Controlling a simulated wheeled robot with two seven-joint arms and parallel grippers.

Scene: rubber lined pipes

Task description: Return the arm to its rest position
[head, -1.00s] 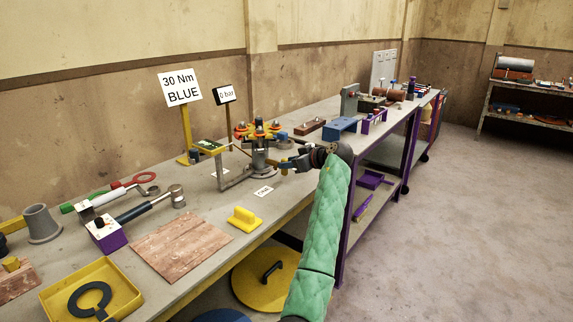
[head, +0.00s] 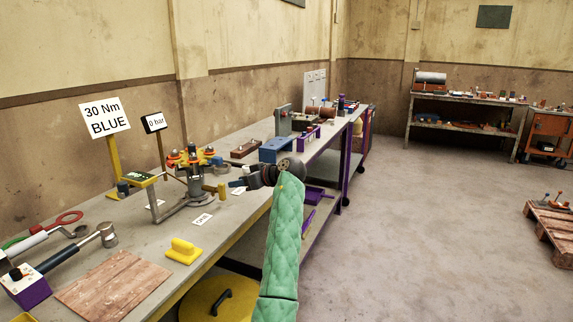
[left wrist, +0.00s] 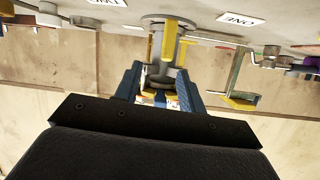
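My left arm, in a green padded sleeve, comes up from the bottom of the head view. Its left gripper (head: 236,184) is above the bench near its right edge, just right of a grey pipe fixture (head: 197,188) with orange and yellow parts on top. In the left wrist view the blue fingers of the left gripper (left wrist: 160,78) stand apart with nothing visibly held. The fixture's grey post (left wrist: 168,45) shows beyond them, upside down. A yellow upright piece (head: 221,190) stands between fixture and gripper. My right gripper is not in view.
The long bench carries a yellow handled block (head: 183,251), a brown board (head: 112,284), a torque tool (head: 70,256) and a "30 Nm BLUE" sign (head: 105,118). A blue block (head: 283,149) lies beyond the gripper. The floor (head: 420,220) to the right is open.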

